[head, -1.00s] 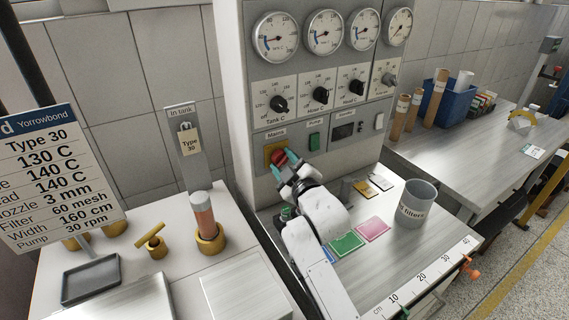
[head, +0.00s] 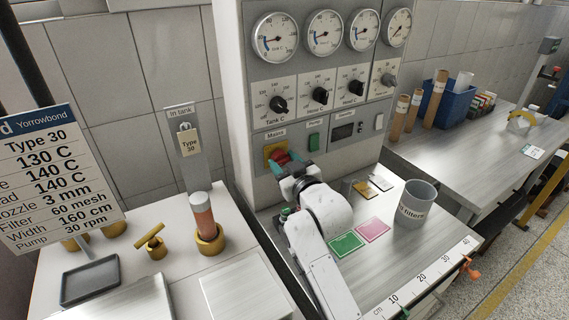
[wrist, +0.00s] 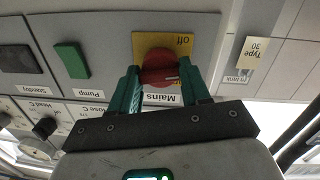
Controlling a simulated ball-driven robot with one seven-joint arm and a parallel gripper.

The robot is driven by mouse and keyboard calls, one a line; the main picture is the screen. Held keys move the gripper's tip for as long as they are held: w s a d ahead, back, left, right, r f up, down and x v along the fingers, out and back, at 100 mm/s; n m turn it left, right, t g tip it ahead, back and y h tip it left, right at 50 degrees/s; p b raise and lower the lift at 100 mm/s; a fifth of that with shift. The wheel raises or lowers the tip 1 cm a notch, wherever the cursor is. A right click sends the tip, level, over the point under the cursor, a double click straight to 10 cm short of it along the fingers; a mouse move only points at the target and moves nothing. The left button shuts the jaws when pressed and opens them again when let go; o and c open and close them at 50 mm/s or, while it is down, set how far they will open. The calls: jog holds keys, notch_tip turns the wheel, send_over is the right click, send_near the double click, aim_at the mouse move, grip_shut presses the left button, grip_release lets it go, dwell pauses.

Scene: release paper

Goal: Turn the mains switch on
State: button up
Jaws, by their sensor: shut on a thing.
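The mains switch is a red rotary knob (head: 280,157) on a yellow plate (head: 270,150), low on the left of the grey control panel, beside the label "Mains". My gripper (head: 290,166) is at the knob, its teal fingers on either side of it. In the wrist view, which shows the panel upside down, the red knob (wrist: 159,66) sits between the two teal fingers of my gripper (wrist: 158,78), shut on it. The word "off" shows on the yellow plate (wrist: 185,42); the other word is mostly hidden by a finger.
A green pump switch (head: 314,142) is right of the knob, with dials and gauges above. Below lie a green card (head: 346,243), a pink card (head: 373,229) and a grey cup (head: 416,203). A brass cup with a tube (head: 207,225) stands left.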

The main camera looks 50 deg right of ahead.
jog(key=m, duration=0.5)
jog(key=shift+y, duration=0.4)
jog(key=m+p, duration=0.1)
jog(key=m, duration=0.4)
jog(key=shift+y, duration=0.3)
jog(key=shift+m+p, duration=0.3)
jog(key=o, duration=1)
jog(key=b+v, duration=0.2)
jog(key=v, duration=0.8)
jog(key=shift+s+r, duration=0.1)
jog(key=shift+s, duration=0.3)
